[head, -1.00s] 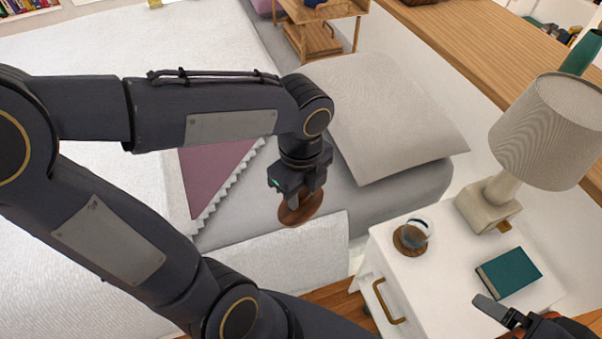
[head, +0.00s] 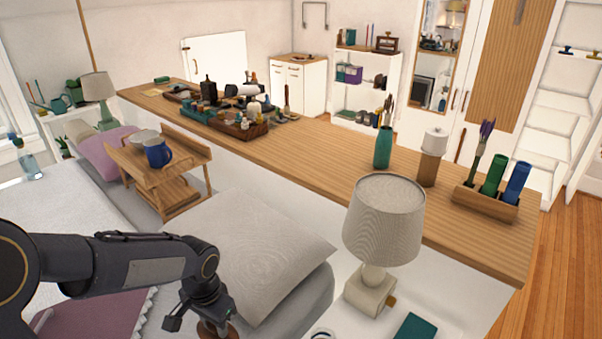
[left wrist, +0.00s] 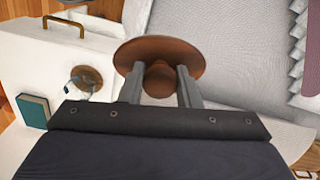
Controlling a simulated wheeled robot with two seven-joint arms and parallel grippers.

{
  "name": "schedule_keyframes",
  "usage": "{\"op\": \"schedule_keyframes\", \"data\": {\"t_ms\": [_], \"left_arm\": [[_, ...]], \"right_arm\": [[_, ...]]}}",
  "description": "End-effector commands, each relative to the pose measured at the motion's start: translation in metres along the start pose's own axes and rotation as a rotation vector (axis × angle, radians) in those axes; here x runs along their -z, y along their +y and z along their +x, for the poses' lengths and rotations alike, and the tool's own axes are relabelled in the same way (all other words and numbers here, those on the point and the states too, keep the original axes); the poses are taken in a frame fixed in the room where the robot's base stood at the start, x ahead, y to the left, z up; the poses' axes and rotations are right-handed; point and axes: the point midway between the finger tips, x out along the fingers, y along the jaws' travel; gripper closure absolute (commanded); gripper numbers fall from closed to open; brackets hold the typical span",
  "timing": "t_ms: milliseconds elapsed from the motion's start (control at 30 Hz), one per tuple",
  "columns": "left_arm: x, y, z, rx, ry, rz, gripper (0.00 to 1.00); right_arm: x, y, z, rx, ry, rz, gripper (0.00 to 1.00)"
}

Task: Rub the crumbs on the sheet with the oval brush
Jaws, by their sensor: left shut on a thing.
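My left gripper (head: 210,316) is low in the head view, beside the grey pillow (head: 250,250). It is shut on the knob of the oval brush (head: 230,333), a brown wooden disc partly cut off at the bottom edge. In the left wrist view, the two fingers (left wrist: 160,78) grip the knob, and the brown oval back of the brush (left wrist: 150,50) faces the camera. The grey sheet (left wrist: 235,50) lies to the right of the brush there. I cannot make out any crumbs. My right gripper is not in view.
A lamp (head: 385,225) and a teal book (head: 414,328) stand on the white nightstand (left wrist: 50,60), which has a glass (left wrist: 84,80) too. A wooden tray stand (head: 165,180) with a blue mug sits on the bed. A long wooden counter (head: 310,150) runs behind.

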Motion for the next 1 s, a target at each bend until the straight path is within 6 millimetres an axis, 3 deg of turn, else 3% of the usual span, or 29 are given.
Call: {"op": "schedule_keyframes", "data": {"t_ms": [100,300,700,1000], "left_arm": [[0.013,-0.014,0.013,-0.001,-0.006,-0.241,0.99],[0.021,-0.027,0.031,-0.001,-0.002,-0.464,0.99],[-0.024,-0.040,0.011,-0.005,-0.001,-0.420,0.99],[-0.028,-0.041,0.025,0.000,-0.001,-0.407,0.99]], "right_arm": [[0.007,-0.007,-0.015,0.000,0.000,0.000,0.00],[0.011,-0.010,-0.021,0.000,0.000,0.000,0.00],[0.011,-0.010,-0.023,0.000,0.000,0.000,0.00],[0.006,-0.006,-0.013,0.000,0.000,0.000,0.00]]}}
